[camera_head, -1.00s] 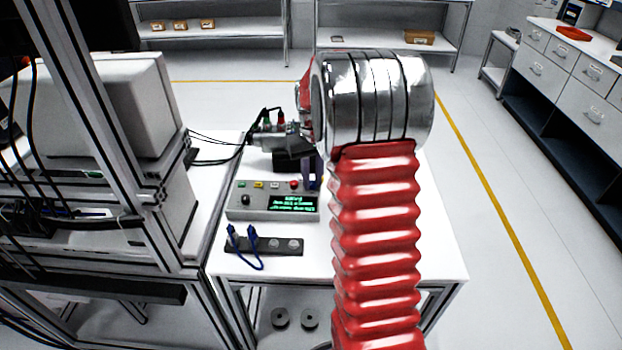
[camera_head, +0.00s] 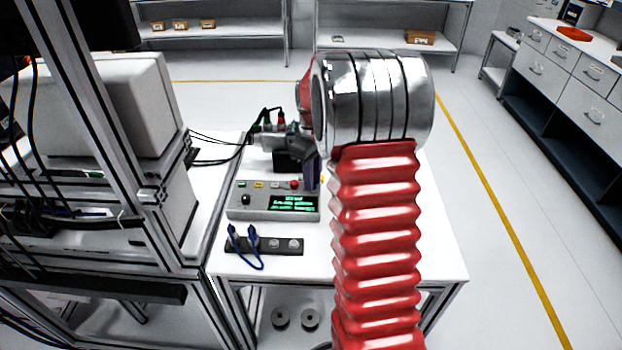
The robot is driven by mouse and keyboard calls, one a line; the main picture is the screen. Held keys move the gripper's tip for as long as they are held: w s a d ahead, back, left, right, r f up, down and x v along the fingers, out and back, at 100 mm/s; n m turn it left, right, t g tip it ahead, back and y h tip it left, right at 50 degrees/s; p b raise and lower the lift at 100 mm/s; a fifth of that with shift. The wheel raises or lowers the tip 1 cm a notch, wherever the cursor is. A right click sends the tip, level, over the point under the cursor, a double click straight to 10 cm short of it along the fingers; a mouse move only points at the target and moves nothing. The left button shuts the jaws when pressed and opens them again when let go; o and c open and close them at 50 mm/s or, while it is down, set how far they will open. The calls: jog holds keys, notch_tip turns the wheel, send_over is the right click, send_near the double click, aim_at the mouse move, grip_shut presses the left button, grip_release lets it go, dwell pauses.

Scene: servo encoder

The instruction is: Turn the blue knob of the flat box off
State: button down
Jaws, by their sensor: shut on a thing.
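A flat grey box (camera_head: 250,212) with a lit green display, a black knob and coloured buttons lies on the white table. My gripper (camera_head: 312,180) reaches down at the box's back right corner, partly hidden behind my thick wrist. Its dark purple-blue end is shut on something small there. I cannot make out the blue knob itself; it seems hidden at the jaws.
A black strip (camera_head: 268,246) with blue plugs and a looped cable lies in front of the box. A black block (camera_head: 288,160) and connectors with cables stand behind it. A metal-frame rack (camera_head: 170,225) stands close at left. The table is bare at right.

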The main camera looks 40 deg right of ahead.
jog(key=shift+w+r, duration=0.1)
jog(key=shift+w, duration=0.1)
jog(key=c, duration=1.6)
grip_release()
jog(key=shift+s, duration=0.1)
notch_tip(320, 180, up, 14)
jog(key=shift+f, duration=0.25)
